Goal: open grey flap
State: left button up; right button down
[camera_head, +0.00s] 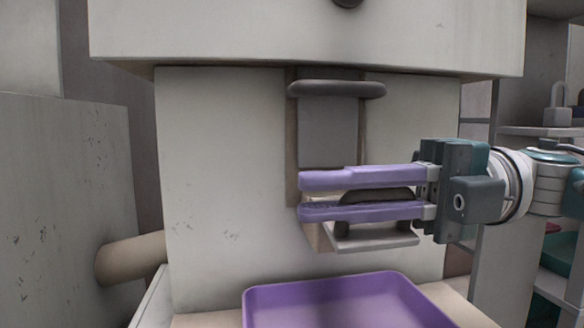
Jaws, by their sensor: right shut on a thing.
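The grey flap (375,241) is on the lower front of the pale machine, under a chute opening. It stands out from the front, tilted toward me, and its dark handle (375,195) rises in front of it. My right gripper (302,195) reaches in from the right with two purple fingers, one above and one below the handle. It is shut on that handle. The fingers hide part of the handle and of the opening behind. My left gripper is not in view.
Above the fingers is a grey slide plate (328,130) with a rounded grey bar (336,89) at its top. A purple tray (340,282) stands below the flap. A tan pipe (130,257) is at the left, and shelves (545,131) are at the right.

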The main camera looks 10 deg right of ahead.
jog(key=shift+w+r+m+p, duration=0.2)
jog(key=shift+r+m+p, duration=0.2)
jog(key=shift+m+p, duration=0.25)
jog(key=c, duration=1.2)
grip_release()
jog(key=shift+o, duration=0.2)
jog(key=shift+d, duration=0.15)
jog(key=d+b, duration=0.1)
jog(key=d, duration=0.8)
jog(key=shift+w+d, duration=0.2)
jog(key=shift+d, duration=0.2)
jog(key=shift+d, duration=0.1)
